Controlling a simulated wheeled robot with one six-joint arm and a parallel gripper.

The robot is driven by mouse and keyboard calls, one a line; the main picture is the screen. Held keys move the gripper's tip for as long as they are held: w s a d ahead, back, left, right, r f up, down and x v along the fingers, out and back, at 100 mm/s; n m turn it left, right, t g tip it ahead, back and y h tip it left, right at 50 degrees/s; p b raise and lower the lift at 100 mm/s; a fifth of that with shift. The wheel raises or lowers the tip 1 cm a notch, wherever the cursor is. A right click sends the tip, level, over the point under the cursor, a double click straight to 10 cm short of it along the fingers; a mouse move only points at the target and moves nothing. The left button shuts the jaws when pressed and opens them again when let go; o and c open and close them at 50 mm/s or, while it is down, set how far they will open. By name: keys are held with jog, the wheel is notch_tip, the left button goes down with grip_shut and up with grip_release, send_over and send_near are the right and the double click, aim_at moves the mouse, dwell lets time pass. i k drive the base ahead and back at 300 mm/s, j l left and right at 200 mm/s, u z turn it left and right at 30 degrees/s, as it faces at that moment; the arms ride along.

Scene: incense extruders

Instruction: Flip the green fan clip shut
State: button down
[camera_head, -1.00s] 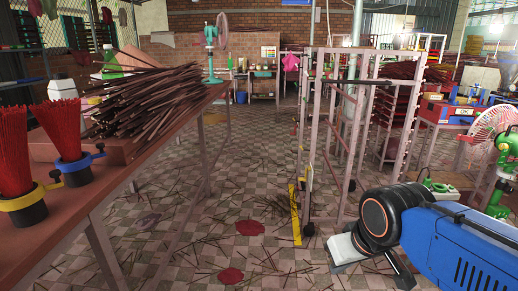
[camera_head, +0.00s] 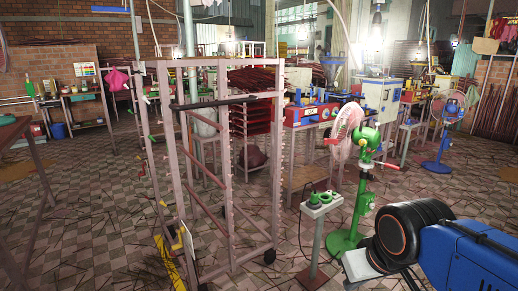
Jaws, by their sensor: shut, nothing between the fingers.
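A green pedestal fan (camera_head: 367,143) with a pale pink cage (camera_head: 346,128) stands right of centre on a green pole and round base (camera_head: 346,243). The cage faces left, turned mostly side-on. A red lever-like part (camera_head: 388,165) sticks out to the right below the motor housing. The fan's clip is too small to make out, so I cannot tell whether it is open or shut. My blue and black arm is at the lower right, in front of the fan.
A small grey post (camera_head: 317,240) carrying a green device (camera_head: 320,199) stands just left of the fan. A tall pink metal rack (camera_head: 228,170) on wheels stands left of that. A blue fan (camera_head: 448,120) is behind right. Tiled floor lies open at the right and far left.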

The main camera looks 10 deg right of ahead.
aim_at(332, 141)
jog(key=i+j+z, duration=0.1)
jog(key=i+z, duration=0.25)
jog(key=i, duration=0.2)
jog(key=i+j+z, duration=0.35)
jog(key=i, duration=0.2)
jog(key=l, duration=0.1)
